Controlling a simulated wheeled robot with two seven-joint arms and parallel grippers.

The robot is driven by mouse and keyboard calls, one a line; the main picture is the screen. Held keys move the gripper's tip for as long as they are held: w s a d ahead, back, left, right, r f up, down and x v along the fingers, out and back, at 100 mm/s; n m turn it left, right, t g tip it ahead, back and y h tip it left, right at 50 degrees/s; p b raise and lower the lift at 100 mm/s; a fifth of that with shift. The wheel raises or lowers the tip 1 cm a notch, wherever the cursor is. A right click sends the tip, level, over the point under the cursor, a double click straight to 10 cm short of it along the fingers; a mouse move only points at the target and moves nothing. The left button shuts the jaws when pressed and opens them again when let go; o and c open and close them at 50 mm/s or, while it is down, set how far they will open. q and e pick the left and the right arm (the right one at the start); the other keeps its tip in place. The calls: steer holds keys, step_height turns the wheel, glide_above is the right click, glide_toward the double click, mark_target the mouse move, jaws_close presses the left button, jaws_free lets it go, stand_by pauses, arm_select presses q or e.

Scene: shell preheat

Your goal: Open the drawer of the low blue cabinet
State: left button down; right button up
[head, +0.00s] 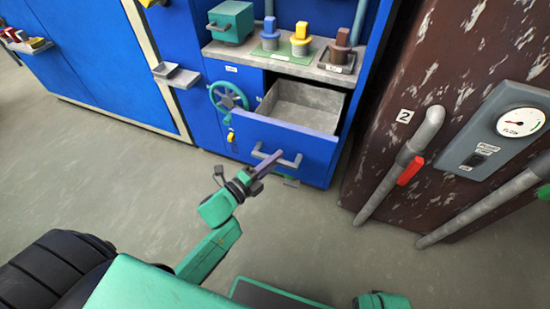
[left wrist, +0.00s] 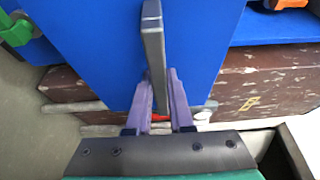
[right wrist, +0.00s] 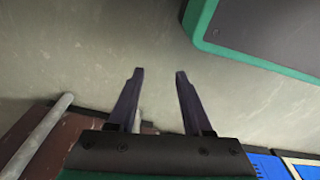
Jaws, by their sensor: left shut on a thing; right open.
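The low blue cabinet (head: 215,75) stands at the top middle of the head view. Its drawer (head: 295,138) is pulled out, and its grey inside shows empty where I can see it. A grey bar handle (head: 291,161) sits on the drawer front. My left gripper (head: 265,164) is shut on this handle. In the left wrist view the purple fingers lie on both sides of the grey handle (left wrist: 153,50), in front of the blue drawer front (left wrist: 90,40). My right gripper (right wrist: 153,75) is open and empty above the floor in the right wrist view.
A green handwheel (head: 229,97) is left of the drawer. Above it, a grey shelf (head: 325,70) carries a green box (head: 231,22) and several coloured blocks on plates. A rusty brown wall (head: 450,60) with pipes, a red lever (head: 410,171) and a gauge (head: 520,122) stands right. The floor (head: 110,185) is clear.

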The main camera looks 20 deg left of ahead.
arm_select(q)
steer(key=c, duration=0.8)
jaws_free()
steer(key=p+v, duration=0.1)
steer(key=v, duration=1.3)
steer(key=shift+s+a, duration=0.15)
steer(key=shift+s, duration=0.05)
arm_select(e)
steer(key=shift+s+d+f, duration=0.25)
steer(key=shift+s+f, duration=0.6)
